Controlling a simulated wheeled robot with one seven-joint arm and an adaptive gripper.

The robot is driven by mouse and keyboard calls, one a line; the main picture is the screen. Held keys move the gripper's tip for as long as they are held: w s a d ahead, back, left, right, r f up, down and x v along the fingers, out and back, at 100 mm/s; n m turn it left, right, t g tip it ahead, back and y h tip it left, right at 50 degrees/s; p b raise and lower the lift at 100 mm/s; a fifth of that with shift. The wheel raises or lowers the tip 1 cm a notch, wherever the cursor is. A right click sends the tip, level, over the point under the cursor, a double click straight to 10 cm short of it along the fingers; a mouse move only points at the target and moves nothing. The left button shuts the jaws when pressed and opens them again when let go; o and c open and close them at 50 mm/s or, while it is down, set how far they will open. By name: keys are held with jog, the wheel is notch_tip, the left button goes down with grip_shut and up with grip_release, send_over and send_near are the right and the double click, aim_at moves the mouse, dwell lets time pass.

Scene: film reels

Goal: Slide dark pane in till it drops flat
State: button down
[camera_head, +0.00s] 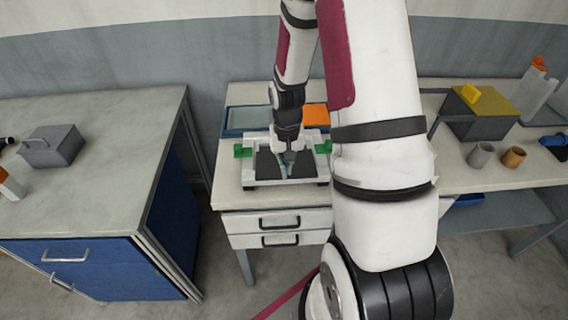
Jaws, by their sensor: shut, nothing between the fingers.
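A dark pane (267,166) shows on both sides of my gripper, within a white frame (250,174) on the middle table. I cannot tell whether the pane lies fully flat or is slightly tilted. Green pieces (242,151) sit at the left and right sides of the frame. My gripper (286,171) points down over the middle of the pane, shut and empty. It hides the pane's middle and back edge. I cannot tell whether the fingertips touch the pane.
Behind the frame lie a blue-rimmed tray (232,132) and an orange block (315,115). My arm hides the table's right part. A grey workbench (90,150) stands left. On the right table are a yellow-topped box (488,108), a grey cup (481,154) and a brown cup (514,157).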

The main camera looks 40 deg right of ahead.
jog(key=shift+f, duration=0.5)
jog(key=shift+r, duration=0.15)
jog(key=shift+r, duration=0.35)
jog(key=shift+s+a+p, duration=0.65)
jog(key=shift+s+a, duration=0.05)
jog(key=shift+s, duration=0.35)
jog(key=shift+s+a+p, duration=0.6)
jog(key=shift+s+a, duration=0.05)
jog(key=shift+s, duration=0.35)
jog(key=shift+f, duration=0.2)
jog(key=shift+f, duration=0.6)
